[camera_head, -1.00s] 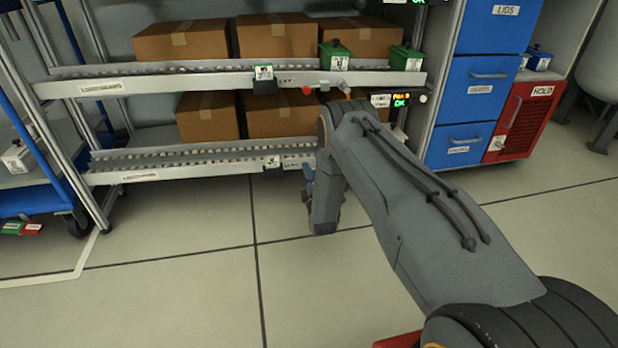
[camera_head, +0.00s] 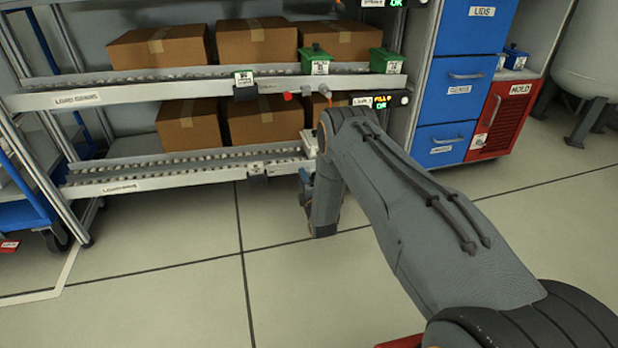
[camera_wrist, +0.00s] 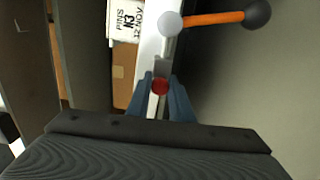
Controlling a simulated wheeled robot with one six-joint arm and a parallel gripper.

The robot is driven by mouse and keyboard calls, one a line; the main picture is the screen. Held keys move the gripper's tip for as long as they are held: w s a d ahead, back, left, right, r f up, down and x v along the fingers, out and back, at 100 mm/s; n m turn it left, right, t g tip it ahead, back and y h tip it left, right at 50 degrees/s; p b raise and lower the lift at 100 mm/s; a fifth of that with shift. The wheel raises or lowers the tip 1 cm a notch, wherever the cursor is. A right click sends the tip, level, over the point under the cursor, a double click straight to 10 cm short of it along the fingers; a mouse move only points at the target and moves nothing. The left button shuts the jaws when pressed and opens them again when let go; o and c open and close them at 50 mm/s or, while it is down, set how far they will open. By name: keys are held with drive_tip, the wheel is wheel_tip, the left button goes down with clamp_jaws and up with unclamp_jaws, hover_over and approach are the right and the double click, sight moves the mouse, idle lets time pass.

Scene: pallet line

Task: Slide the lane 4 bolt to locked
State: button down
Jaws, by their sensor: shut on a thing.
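In the wrist view my gripper (camera_wrist: 161,88) is shut on a small red knob (camera_wrist: 160,86), its two blue-grey fingers on either side of it. The knob sits over a pale metal rail (camera_wrist: 149,50). In the head view my arm hides the fingertips and the held knob; its wrist end is by the right end of the lower flow-rack rail (camera_head: 190,177). Another red knob (camera_head: 288,96) shows on the rail above, left of my arm. I cannot read which lane is which, nor see how far the held bolt has slid.
Cartons (camera_head: 190,125) and green bins (camera_head: 315,61) stand on the rack. A blue drawer cabinet (camera_head: 447,100) is at right. Floor in front is clear.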

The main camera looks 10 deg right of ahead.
drive_tip(key=shift+d, duration=0.25)
drive_tip(key=c, duration=1.6)
unclamp_jaws()
drive_tip(key=shift+d, duration=0.25)
drive_tip(key=shift+a, duration=0.15)
drive_tip(key=shift+a, duration=0.1)
drive_tip(key=shift+s, duration=0.1)
drive_tip(key=shift+s+d+p, duration=0.15)
drive_tip(key=shift+s+p, duration=0.85)
drive_tip(key=shift+s, duration=0.9)
drive_tip(key=shift+s+d+p, duration=0.15)
drive_tip(key=shift+s+p, duration=0.8)
drive_tip(key=shift+s, duration=0.95)
